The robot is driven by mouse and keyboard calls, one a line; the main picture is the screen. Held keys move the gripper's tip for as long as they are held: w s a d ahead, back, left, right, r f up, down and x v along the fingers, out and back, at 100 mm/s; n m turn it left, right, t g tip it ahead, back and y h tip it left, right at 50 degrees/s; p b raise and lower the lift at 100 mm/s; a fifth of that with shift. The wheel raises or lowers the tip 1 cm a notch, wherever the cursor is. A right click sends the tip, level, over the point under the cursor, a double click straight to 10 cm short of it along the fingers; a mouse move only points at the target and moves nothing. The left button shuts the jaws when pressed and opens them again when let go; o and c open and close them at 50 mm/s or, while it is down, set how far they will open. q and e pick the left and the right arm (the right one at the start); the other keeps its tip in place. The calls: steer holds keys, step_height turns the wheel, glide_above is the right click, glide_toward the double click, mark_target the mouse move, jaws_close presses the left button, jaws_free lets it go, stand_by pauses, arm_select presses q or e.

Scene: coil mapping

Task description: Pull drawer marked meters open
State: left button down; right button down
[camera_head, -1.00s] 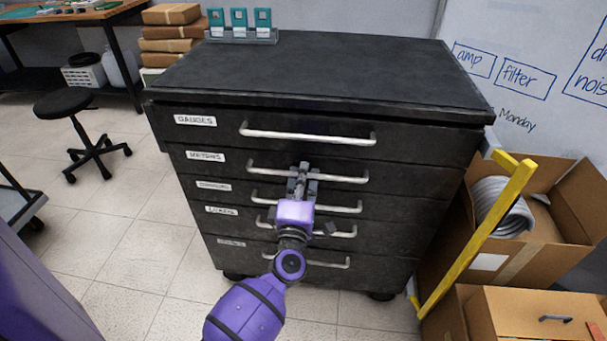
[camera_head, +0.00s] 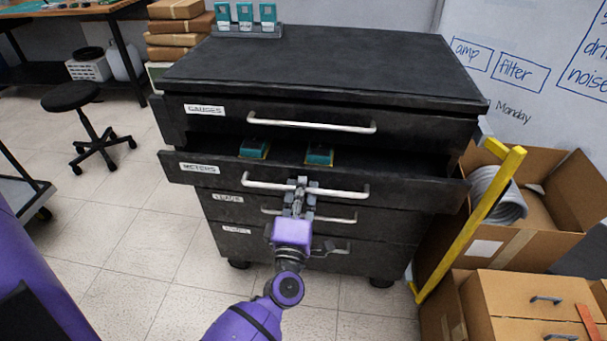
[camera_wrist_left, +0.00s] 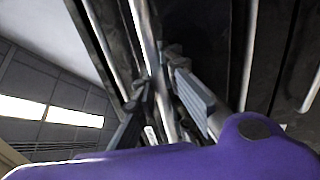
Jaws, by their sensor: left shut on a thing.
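The black cabinet (camera_head: 320,70) stands in front of me with several labelled drawers. The drawer marked meters (camera_head: 228,177) is second from the top and stands partly open towards me. Two teal devices (camera_head: 254,149) (camera_head: 319,155) show inside it. Its silver bar handle (camera_head: 342,193) runs across the drawer front. My left gripper (camera_head: 300,187) is shut on this handle near its middle. In the left wrist view, the fingers (camera_wrist_left: 172,95) straddle the metal bar (camera_wrist_left: 150,45). My right gripper is not in view.
The gauges drawer (camera_head: 205,109) above is closed, and the drawers below look closed. A yellow rail (camera_head: 475,220) and open cardboard boxes (camera_head: 565,205) stand close on the cabinet's right. A black stool (camera_head: 72,98) is at the left.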

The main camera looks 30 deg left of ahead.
arm_select(q)
steer(key=r+v, duration=0.2)
steer(key=v, duration=1)
steer(key=r+v, duration=0.2)
steer(key=v, duration=1)
steer(key=shift+s+d+r, duration=0.2)
steer(key=shift+s+d, duration=0.1)
steer(key=shift+s, duration=0.25)
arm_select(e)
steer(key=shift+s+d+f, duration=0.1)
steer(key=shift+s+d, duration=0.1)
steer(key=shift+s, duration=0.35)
arm_select(q)
steer(key=c, duration=2.1)
jaws_free()
steer(key=v, duration=0.7)
steer(key=shift+s, duration=0.25)
